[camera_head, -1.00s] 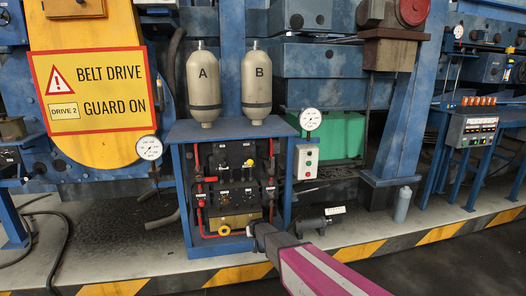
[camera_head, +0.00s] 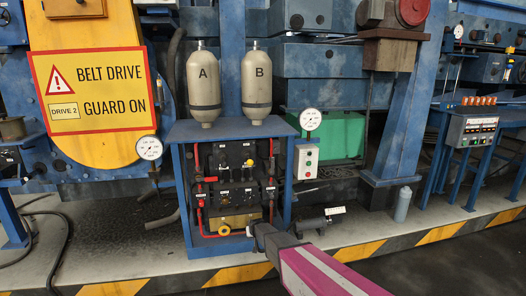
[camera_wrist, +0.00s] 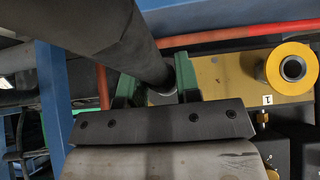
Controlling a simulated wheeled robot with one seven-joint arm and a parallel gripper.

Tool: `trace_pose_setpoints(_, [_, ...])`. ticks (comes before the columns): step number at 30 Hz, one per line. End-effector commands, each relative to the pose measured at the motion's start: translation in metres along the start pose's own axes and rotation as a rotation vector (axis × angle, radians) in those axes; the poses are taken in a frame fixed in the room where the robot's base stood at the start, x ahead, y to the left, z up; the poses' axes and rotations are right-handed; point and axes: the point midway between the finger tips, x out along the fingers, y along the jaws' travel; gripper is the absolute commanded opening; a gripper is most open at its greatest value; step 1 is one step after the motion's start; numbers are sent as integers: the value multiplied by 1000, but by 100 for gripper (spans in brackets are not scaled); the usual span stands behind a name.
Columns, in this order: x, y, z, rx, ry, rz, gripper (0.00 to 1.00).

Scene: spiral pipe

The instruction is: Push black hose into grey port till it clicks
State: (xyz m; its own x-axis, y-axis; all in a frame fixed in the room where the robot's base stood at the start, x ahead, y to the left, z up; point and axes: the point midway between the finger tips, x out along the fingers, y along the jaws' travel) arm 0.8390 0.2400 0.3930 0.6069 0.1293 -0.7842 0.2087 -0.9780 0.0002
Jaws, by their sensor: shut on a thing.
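The black hose (camera_wrist: 125,40) runs from the top left of the wrist view down to my gripper (camera_wrist: 157,88). The two green fingers are shut on it from either side, near its lower end. A small light grey edge shows beside the hose at the right finger; I cannot tell whether it is the grey port. The hose tip is not clearly seen. In the head view, my gripper (camera_head: 256,231) is at the lower right front of the blue cabinet, right of the yellow ring. The hose cannot be made out there.
A yellow ring with a dark bore (camera_wrist: 292,68) sits on a brass block (camera_wrist: 228,76), right of my gripper, above a label "1". A red pipe (camera_wrist: 240,32) runs above the block. A blue cabinet post (camera_wrist: 54,85) stands left. A small dark motor-like unit (camera_head: 312,223) lies right of the cabinet.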

Motion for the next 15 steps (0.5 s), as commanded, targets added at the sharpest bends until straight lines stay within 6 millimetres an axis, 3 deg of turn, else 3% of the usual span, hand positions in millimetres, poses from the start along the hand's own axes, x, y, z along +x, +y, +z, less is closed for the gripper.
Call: trace_pose_setpoints(15, [5, 0, -6, 0, 6, 0, 3])
